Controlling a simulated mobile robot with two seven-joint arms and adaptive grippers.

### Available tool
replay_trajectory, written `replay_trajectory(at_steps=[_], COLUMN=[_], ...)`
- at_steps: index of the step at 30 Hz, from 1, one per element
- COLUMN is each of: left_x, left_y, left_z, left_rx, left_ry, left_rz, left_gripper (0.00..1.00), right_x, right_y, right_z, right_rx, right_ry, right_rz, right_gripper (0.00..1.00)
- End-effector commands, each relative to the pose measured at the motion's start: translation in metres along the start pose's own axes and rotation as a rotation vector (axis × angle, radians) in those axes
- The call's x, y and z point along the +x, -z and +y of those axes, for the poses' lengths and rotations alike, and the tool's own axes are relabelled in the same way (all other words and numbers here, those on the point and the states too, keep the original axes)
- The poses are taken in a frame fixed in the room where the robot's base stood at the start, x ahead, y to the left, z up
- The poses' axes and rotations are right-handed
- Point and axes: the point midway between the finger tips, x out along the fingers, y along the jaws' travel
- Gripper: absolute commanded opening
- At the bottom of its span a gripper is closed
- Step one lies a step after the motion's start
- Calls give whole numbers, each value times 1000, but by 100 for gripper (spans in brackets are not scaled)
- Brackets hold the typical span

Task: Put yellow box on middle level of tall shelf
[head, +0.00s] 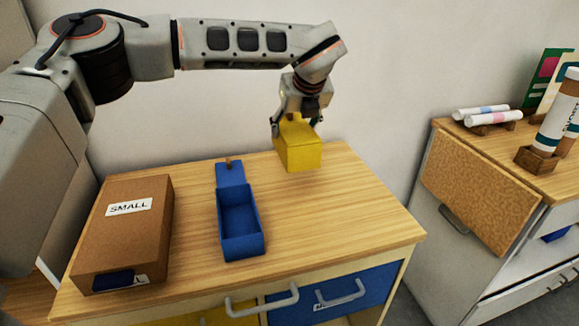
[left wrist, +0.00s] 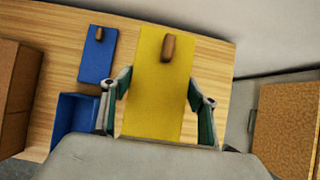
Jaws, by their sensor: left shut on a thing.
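The yellow box (head: 299,148) is in my left gripper (head: 297,122), near the back right of the wooden table in the head view. The gripper is shut on the box from above, with a finger on each side. In the left wrist view the yellow box (left wrist: 158,90) fills the middle, a brown knob on its top, between the gripper's fingers (left wrist: 160,105). I cannot tell whether its underside touches the table. No tall shelf can be made out. My right gripper is not in view.
A blue box (head: 241,222) with its lid open stands left of the yellow box on the table (head: 330,225). A brown box labelled SMALL (head: 125,235) is at the left. A second cabinet (head: 470,185) with rolls and tubes stands across a gap at right. The table's right front is clear.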

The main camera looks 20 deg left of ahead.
Motion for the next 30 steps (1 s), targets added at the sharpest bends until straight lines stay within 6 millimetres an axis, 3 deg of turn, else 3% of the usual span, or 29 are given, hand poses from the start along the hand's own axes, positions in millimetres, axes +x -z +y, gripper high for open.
replay_trajectory(at_steps=[3, 7, 14, 23, 30], left_x=[26, 44, 55, 88, 89], left_y=[17, 28, 35, 57, 57], left_z=[0, 0, 0, 0, 0], left_rx=[2, -1, -2, -1, -2], left_ry=[-1, 0, 0, -1, 1], left_rz=[3, 1, -2, 1, -2], left_gripper=[24, 24, 24, 24, 24], right_x=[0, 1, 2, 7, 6], right_y=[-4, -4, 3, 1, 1], right_z=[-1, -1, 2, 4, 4], right_rx=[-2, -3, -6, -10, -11], right_ry=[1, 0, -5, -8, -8], right_rz=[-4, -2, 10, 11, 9], right_gripper=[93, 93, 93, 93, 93])
